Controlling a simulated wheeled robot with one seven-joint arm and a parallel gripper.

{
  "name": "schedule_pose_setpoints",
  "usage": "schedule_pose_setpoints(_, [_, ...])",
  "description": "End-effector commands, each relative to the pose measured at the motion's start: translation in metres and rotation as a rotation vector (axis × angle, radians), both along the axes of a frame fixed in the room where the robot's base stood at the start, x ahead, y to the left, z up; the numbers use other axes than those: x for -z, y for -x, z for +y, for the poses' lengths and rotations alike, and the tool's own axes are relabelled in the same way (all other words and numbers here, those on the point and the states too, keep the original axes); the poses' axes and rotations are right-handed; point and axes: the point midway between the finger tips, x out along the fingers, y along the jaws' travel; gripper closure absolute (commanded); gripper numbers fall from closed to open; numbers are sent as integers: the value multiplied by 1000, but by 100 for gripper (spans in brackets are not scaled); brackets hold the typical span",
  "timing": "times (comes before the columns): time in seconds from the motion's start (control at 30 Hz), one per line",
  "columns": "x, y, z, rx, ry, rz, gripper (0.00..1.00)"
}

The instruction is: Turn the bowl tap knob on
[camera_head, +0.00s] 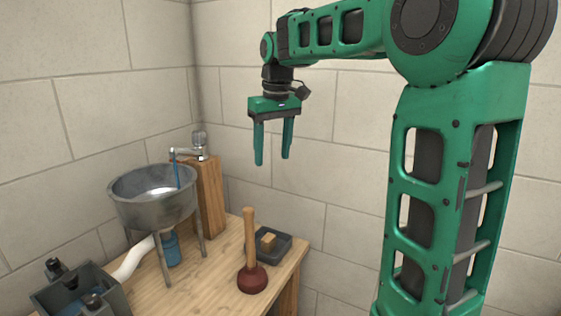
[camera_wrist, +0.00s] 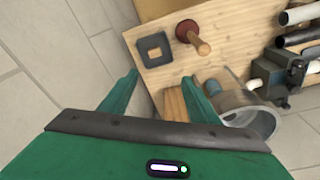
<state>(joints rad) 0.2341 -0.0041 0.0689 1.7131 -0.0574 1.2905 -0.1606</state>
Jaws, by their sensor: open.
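The bowl tap (camera_head: 188,153) is a metal spout on top of a wooden post (camera_head: 211,197), with a grey knob (camera_head: 199,139) standing on it. A thin blue strand (camera_head: 178,172) runs from the spout down into the grey metal bowl (camera_head: 150,208). My gripper (camera_head: 273,160) is open and empty, pointing down, in the air right of the tap and apart from it. In the wrist view its fingers (camera_wrist: 160,75) spread over the post (camera_wrist: 175,104) area, with the bowl (camera_wrist: 240,103) beside the right finger. I cannot make out the knob there.
A plunger (camera_head: 251,262) stands upright on the wooden table (camera_head: 222,275). A dark vise-like device (camera_head: 78,292) is at the front left. Tile walls close in behind the tap; the air around my gripper is clear.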

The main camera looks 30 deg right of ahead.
Motion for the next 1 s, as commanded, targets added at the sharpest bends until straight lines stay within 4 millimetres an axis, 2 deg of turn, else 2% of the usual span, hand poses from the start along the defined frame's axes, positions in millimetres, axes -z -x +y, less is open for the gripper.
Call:
schedule_pose_setpoints(0.1, [6, 15, -5, 32, 1, 6, 44])
schedule_pose_setpoints(0.3, [13, 30, -11, 67, 2, 13, 44])
schedule_pose_setpoints(0.73, [15, 33, -12, 75, 2, 15, 44])
schedule_pose_setpoints(0.87, [8, 17, -10, 80, -1, 2, 44])
schedule_pose_setpoints(0.97, [-7, -16, -4, 97, -7, -24, 44])
schedule_pose_setpoints(1.0, [-14, -33, 0, 106, -10, -38, 44])
